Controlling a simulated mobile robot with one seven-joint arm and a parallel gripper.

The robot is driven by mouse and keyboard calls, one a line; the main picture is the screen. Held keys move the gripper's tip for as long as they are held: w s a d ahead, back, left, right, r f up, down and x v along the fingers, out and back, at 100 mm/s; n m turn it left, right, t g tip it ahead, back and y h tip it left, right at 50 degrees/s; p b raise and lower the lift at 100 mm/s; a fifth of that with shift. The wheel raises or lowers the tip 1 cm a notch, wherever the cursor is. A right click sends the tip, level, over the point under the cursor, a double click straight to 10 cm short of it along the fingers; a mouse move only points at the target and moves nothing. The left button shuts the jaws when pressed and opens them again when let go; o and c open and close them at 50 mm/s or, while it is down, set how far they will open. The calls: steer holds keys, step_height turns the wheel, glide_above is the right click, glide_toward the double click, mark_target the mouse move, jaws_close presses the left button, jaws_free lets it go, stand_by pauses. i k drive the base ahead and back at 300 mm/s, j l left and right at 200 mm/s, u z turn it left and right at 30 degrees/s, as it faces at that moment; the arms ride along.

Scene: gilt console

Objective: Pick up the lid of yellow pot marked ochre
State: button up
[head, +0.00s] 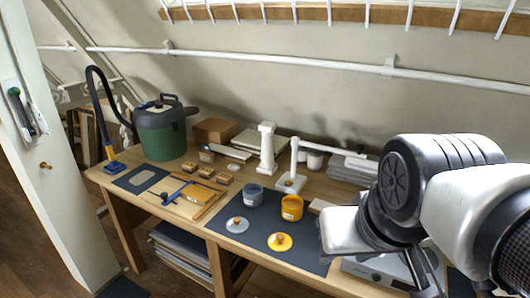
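The yellow pot (291,208) stands upright on a dark mat, with a pale label on its front too small to read. The yellow lid (280,242) lies flat on the same mat, in front of the pot and apart from it, with a small brown knob on top. My arm comes in from the right, and its wrist is to the right of pot and lid. Dark parts at my gripper (426,272) show below the wrist. The fingertips cannot be made out, and nothing of mine touches the lid in this view.
A blue-grey pot (253,194) and its grey lid (237,225) are left of the yellow ones. A white stand (291,182) rises behind the yellow pot. A scale-like device (378,271) sits under my arm. The dark mat (305,262) is bare around the yellow lid.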

mark_target(278, 242)
steer(key=i+j+z, duration=0.4)
steer(key=j, duration=0.2)
steer(key=i+j+z, duration=0.2)
steer(key=j+z, duration=0.2)
steer(key=j, duration=0.25)
steer(key=i+j+z, duration=0.2)
steer(key=j, duration=0.15)
